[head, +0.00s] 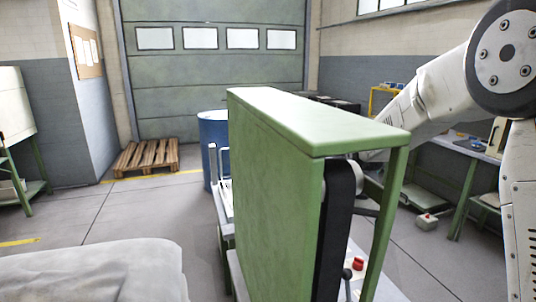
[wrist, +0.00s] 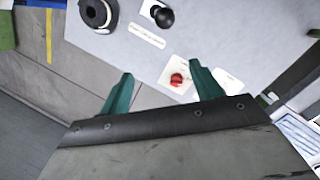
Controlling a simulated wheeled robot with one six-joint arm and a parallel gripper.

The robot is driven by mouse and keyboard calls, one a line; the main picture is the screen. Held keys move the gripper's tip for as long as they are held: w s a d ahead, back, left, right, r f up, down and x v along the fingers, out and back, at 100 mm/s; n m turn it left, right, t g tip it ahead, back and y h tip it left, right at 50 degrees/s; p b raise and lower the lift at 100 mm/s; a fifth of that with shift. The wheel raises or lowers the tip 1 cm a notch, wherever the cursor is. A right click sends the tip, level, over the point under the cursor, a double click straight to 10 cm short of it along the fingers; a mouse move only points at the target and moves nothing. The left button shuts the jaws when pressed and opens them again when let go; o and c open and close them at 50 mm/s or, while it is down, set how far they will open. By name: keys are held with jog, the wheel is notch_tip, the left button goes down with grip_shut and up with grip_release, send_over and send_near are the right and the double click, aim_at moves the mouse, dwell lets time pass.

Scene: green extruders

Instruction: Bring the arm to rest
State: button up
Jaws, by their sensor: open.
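My arm (head: 435,95) is white and comes in from the right in the head view, reaching down behind the green machine housing (head: 270,150). The housing hides its end there. In the wrist view my gripper (wrist: 160,68) shows two teal fingers spread apart with nothing held between them. The fingers are in front of a light grey control panel (wrist: 235,40) with a red button (wrist: 176,79), a black knob (wrist: 163,17) and white labels. The red button appears beyond the gap between the fingers. I cannot tell how far they are from the panel.
A blue drum (head: 212,140) stands behind the housing. A wooden pallet (head: 147,156) lies by the roller door (head: 215,85). A green-legged workbench (head: 470,150) stands at the right. A pale covered surface (head: 95,272) is at front left. Open floor (head: 130,215) lies left of the housing.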

jog(key=s+r+n+t, duration=0.1)
jog(key=s+r, duration=0.3)
jog(key=s, duration=0.6)
jog(key=s+d+r+n+t, duration=0.1)
jog(key=s+r+n, duration=0.2)
jog(key=s, duration=0.8)
jog(key=s+d+r+n+t, duration=0.1)
jog(key=s+r, duration=0.4)
jog(key=s, duration=0.6)
jog(key=shift+r+n+t, duration=0.35)
jog(key=shift+n+t, duration=0.25)
jog(key=shift+n, duration=0.1)
jog(key=shift+s, duration=0.1)
